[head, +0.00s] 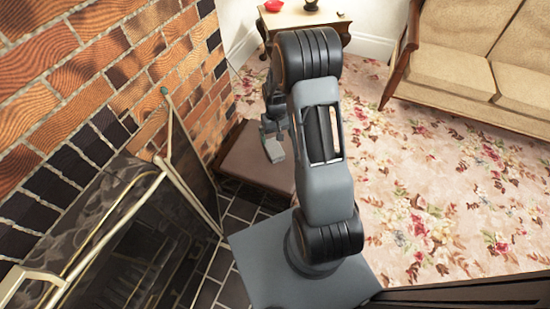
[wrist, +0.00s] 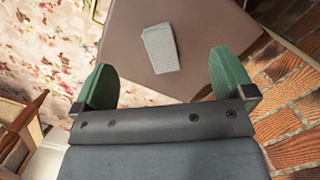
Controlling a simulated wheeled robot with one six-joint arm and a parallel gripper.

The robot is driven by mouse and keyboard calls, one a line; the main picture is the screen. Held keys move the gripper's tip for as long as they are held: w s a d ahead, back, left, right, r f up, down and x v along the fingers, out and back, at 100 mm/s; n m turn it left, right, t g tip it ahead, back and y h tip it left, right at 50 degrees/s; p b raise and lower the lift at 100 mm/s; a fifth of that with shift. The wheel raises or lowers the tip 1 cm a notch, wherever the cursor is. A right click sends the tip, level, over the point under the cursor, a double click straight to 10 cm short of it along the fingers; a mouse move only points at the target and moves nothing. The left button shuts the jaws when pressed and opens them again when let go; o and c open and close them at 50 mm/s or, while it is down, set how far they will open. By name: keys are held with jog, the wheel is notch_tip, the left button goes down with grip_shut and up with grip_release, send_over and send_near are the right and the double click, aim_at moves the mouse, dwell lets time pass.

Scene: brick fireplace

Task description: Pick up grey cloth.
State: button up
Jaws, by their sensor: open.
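The grey cloth (wrist: 161,48) is a small, flat, light grey rectangle in the wrist view. It lies on the brown top of a low box-like stool (wrist: 195,20). My gripper (wrist: 164,66) has its two green fingers spread wide, one to each side of the cloth in the picture. Nothing is between the fingers that I can see held, and the gap in height to the cloth is hard to judge. In the head view my gripper (head: 271,136) is over the brown stool (head: 246,155), partly hidden by my arm. A light grey patch there may be the cloth or part of my gripper.
A brick wall (head: 70,60) and a fireplace screen (head: 150,215) stand left of the stool. A beige sofa (head: 475,60) is at the upper right. A small table (head: 300,17) with a red item stands at the back. The floral carpet (head: 440,190) is mostly clear.

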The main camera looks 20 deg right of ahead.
notch_tip(320, 180, down, 7)
jog(key=w+d+b, duration=0.1)
jog(key=w+d, duration=0.1)
jog(key=w, duration=0.1)
jog(key=n+t+b, duration=0.1)
jog(key=t+b, duration=0.1)
jog(key=b, duration=0.1)
send_over(275, 149)
notch_tip(275, 149, down, 6)
jog(key=shift+d+f, duration=0.1)
jog(key=shift+f, duration=0.15)
jog(key=shift+f+b, duration=1.2)
jog(key=shift+f, duration=1.95)
jog(key=shift+c, duration=0.2)
